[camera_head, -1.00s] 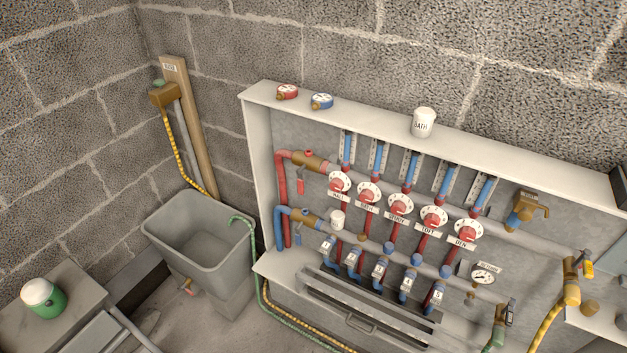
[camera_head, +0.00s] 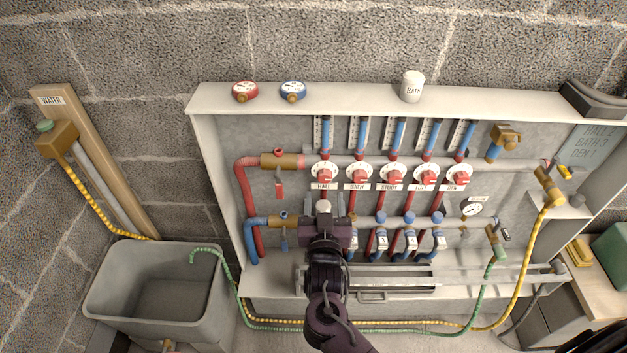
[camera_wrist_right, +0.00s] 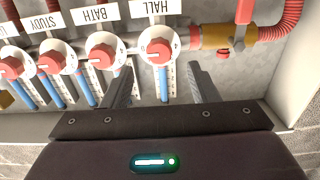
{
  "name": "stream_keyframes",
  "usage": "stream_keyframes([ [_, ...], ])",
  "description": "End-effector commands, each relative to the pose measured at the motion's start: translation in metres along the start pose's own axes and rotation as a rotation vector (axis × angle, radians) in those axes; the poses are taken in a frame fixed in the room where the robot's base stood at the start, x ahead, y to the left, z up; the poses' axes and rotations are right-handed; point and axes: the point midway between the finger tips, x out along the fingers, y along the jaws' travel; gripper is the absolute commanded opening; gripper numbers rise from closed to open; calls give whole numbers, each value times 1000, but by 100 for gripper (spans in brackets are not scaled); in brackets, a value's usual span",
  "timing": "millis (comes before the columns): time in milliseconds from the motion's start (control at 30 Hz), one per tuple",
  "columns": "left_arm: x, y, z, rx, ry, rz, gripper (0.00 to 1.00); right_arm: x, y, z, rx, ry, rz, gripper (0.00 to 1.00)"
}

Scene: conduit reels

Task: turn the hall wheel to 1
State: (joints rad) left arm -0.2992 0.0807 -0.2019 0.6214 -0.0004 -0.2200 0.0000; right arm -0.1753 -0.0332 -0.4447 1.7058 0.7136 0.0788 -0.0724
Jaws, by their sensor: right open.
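The hall wheel (camera_head: 324,175) is a red knob on a white numbered dial, leftmost in the row, above its HALL label. It also shows in the right wrist view (camera_wrist_right: 158,47), upside down. I cannot read its setting. My right gripper (camera_head: 325,198) is open and empty, just below the hall wheel in the head view. In the right wrist view its two fingers (camera_wrist_right: 160,70) point at the cabinet, with the wheel between their lines, beyond the tips. A white cap (camera_head: 324,206) shows between the fingers in the head view. My left gripper is out of view.
The bath wheel (camera_head: 358,174) sits close beside the hall wheel, with several similar wheels to its right. A red-handled valve (camera_head: 280,186) is to the left. A grey sink (camera_head: 110,275) stands at left.

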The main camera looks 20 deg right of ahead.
Motion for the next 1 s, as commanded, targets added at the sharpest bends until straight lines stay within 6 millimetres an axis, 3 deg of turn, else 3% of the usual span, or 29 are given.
stream_keyframes([
  [133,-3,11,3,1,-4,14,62,26,0,-2,-2,1,-1,54],
  [333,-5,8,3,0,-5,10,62,54,0,-1,-1,0,-1,54],
  [733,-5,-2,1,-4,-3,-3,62,65,0,1,0,-3,-2,54],
  [1000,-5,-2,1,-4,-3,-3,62,65,0,1,0,-3,-2,21],
])
